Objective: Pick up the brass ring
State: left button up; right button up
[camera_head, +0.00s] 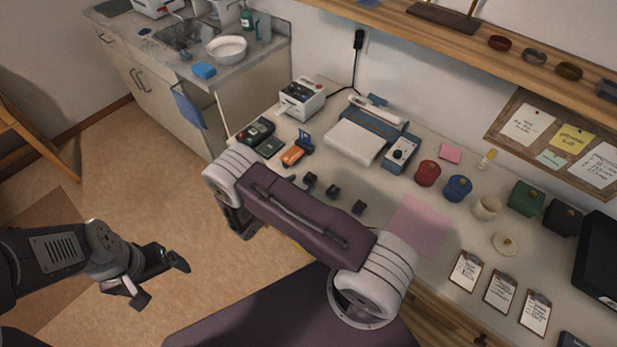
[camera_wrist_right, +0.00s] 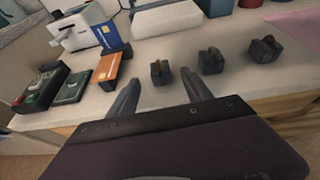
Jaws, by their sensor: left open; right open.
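Three small dark ring holders stand in a row near the front of the bench. In the right wrist view, the left holder (camera_wrist_right: 161,72) carries a small brownish-yellow ring (camera_wrist_right: 156,68), which looks like the brass one. My left gripper (camera_head: 160,280) is open and empty over the floor.
An orange device (camera_wrist_right: 106,68) and a dark green item (camera_wrist_right: 72,87) lie left of the holders. A scale (camera_head: 357,140) and label printer (camera_head: 302,97) stand behind. Red (camera_head: 428,173) and blue (camera_head: 458,187) pots stand right. A pink sheet (camera_head: 420,226) lies flat.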

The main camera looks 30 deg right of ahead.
aim_at(309, 179)
jog(key=shift+d, duration=0.5)
jog(key=x, duration=0.4)
jog(key=shift+w+d+f+p, duration=0.1)
jog(key=shift+w+f+p, duration=0.2)
jog(key=shift+p, duration=0.1)
jog(key=shift+s+r, duration=0.1)
jog(key=c, duration=0.6)
grip_shut()
